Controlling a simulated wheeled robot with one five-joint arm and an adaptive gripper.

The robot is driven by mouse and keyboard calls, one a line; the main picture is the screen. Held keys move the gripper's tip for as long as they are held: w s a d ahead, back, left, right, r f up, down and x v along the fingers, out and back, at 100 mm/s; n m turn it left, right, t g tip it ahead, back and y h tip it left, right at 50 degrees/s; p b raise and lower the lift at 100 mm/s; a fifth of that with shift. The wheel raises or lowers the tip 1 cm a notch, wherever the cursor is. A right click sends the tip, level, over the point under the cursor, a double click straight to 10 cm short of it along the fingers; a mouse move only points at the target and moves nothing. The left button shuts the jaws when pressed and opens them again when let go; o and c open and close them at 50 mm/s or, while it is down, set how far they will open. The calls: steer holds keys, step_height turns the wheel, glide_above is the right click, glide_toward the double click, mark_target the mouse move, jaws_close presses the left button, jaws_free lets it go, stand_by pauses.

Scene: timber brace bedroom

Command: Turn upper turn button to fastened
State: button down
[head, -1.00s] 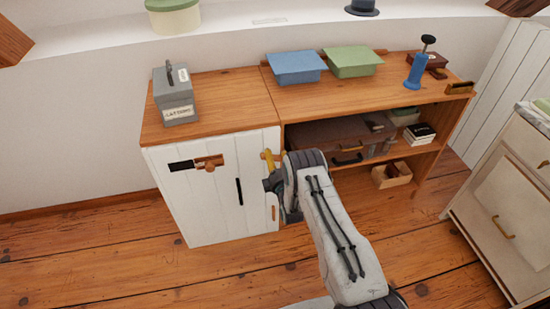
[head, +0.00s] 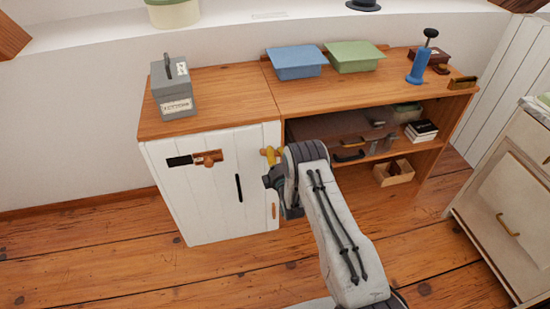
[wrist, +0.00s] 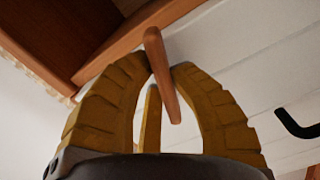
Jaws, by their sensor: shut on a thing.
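The upper turn button is a small reddish-brown wooden bar (wrist: 161,72) by the right edge of the white cabinet door (head: 215,200). In the wrist view it lies between the yellow fingertips of my gripper (wrist: 163,75), which are shut on it. Its upper end lies near the brown wooden cabinet edge, its lower end over white boards. In the head view my gripper (head: 271,155) is at the door's upper right corner and mostly hides the button. The lower turn button (head: 274,211) stands upright on the door's right edge, below my gripper.
The door bears a black handle (head: 239,188) and a wooden latch (head: 207,158) beside a black plate. A grey metal box (head: 172,95) stands on the cabinet top. Open shelves with a suitcase (head: 325,135) lie to the right. Floor in front is clear.

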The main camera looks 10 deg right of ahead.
steer(key=shift+f+n+b, duration=0.15)
steer(key=shift+n+b, duration=1.35)
steer(key=shift+b, duration=4)
steer(key=shift+r+n+b, duration=0.25)
steer(key=shift+n+b, duration=0.05)
steer(key=shift+b, duration=0.75)
steer(key=c, duration=1.1)
jaws_free()
steer(key=shift+s+f, duration=0.1)
steer(key=shift+s, duration=0.05)
steer(key=s, duration=1.1)
steer(key=shift+s, duration=0.35)
steer(key=shift+a, duration=0.1)
